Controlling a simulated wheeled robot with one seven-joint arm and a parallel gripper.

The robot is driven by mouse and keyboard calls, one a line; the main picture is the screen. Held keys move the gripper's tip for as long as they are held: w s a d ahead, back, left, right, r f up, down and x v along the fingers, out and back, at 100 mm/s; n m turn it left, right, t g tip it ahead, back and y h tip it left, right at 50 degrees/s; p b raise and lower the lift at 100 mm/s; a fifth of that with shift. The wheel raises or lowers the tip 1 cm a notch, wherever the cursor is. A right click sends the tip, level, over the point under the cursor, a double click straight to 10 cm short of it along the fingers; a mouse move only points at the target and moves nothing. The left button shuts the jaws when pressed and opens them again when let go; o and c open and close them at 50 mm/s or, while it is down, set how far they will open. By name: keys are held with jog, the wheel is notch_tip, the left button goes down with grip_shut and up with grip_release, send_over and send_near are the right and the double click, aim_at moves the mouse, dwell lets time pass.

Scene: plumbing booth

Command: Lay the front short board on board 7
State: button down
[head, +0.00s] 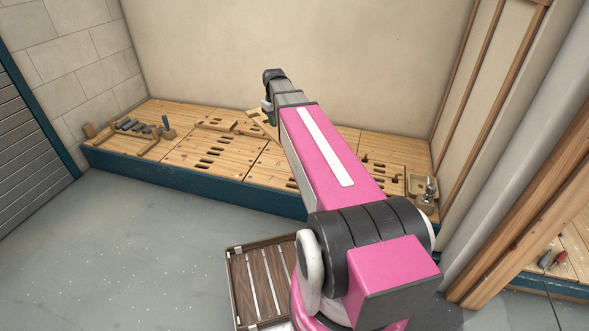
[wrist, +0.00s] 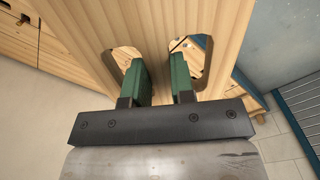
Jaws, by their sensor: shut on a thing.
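My gripper (wrist: 160,85) has green fingers, which pass through two oval slots in a light wooden board (wrist: 165,25). They are shut on the wooden strip between the slots. I take this to be the short board; its far end runs out of the wrist view. In the head view my gripper (head: 268,108) is small, over the back middle of the wooden bench, and my arm hides much around it. A tilted piece of wood (head: 264,127) shows just below it. I cannot tell which board is board 7, as no numbers can be read.
The low wooden bench (head: 178,152) has several slotted boards along its top. Grey pieces (head: 130,125) and a blue-handled item (head: 166,123) lie at its left. A metal fitting (head: 430,190) stands at the right end. A slatted wooden crate (head: 238,290) stands on the floor by my base.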

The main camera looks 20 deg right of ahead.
jog(key=w+d+f+n, duration=0.25)
jog(key=w+f, duration=0.25)
jog(key=f, duration=0.4)
jog(key=w+d+f+n, duration=0.2)
jog(key=w+d+f, duration=0.25)
jog(key=f, duration=0.55)
jog(key=shift+w+d+f+n, duration=0.65)
jog(key=shift+d+f, duration=0.35)
jog(key=shift+f, duration=3.25)
jog(key=shift+w+d+f+n, duration=0.5)
jog(key=shift+w+d+f, duration=0.4)
jog(key=shift+f, duration=3.4)
jog(key=shift+w+d+f+n, duration=0.6)
jog(key=shift+d+f, duration=0.5)
jog(key=shift+f, duration=3.15)
jog(key=shift+f, duration=1.8)
jog(key=c, duration=0.9)
grip_release()
